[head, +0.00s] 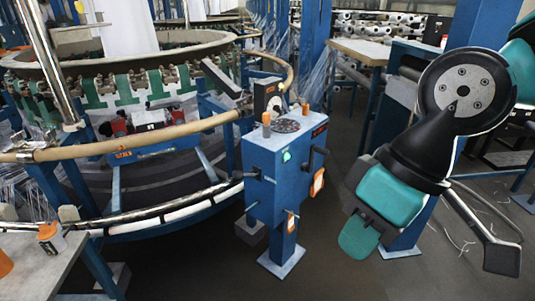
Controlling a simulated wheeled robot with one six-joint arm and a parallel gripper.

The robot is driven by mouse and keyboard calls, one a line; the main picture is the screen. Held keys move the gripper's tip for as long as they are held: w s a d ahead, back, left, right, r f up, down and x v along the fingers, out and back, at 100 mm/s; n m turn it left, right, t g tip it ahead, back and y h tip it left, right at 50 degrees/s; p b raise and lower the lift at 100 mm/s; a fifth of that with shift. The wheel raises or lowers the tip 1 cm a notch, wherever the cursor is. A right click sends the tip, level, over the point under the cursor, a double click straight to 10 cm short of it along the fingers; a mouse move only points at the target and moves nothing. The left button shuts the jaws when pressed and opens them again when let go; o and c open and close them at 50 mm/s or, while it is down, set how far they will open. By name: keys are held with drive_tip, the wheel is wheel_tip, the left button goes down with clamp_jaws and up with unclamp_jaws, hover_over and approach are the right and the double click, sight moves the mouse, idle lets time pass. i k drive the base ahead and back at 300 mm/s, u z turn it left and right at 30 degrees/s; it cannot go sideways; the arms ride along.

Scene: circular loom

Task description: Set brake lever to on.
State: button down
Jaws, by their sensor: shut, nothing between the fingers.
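A blue control box (283,165) stands on a post right of the loom, its front and right faces showing. A black-handled lever (318,156) sticks out of its right side, with an orange-framed part (318,183) below it. A short black handle (254,174) shows on the left side. An orange-tipped lever (291,216) hangs low near the post. I cannot tell which of these is the brake lever, nor read its setting. My black and teal arm fills the right of the view, apart from the box.
The round loom ring (150,58) with its tan rail (160,135) takes up the left. A grey table (30,262) stands at the lower left. A worktable (362,50) and blue posts stand behind. Grey floor (335,235) is clear between the box and my arm.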

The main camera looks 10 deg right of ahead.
sight(236, 175)
drive_tip(key=z, duration=0.1)
drive_tip(key=i, duration=0.85)
drive_tip(key=u, duration=0.55)
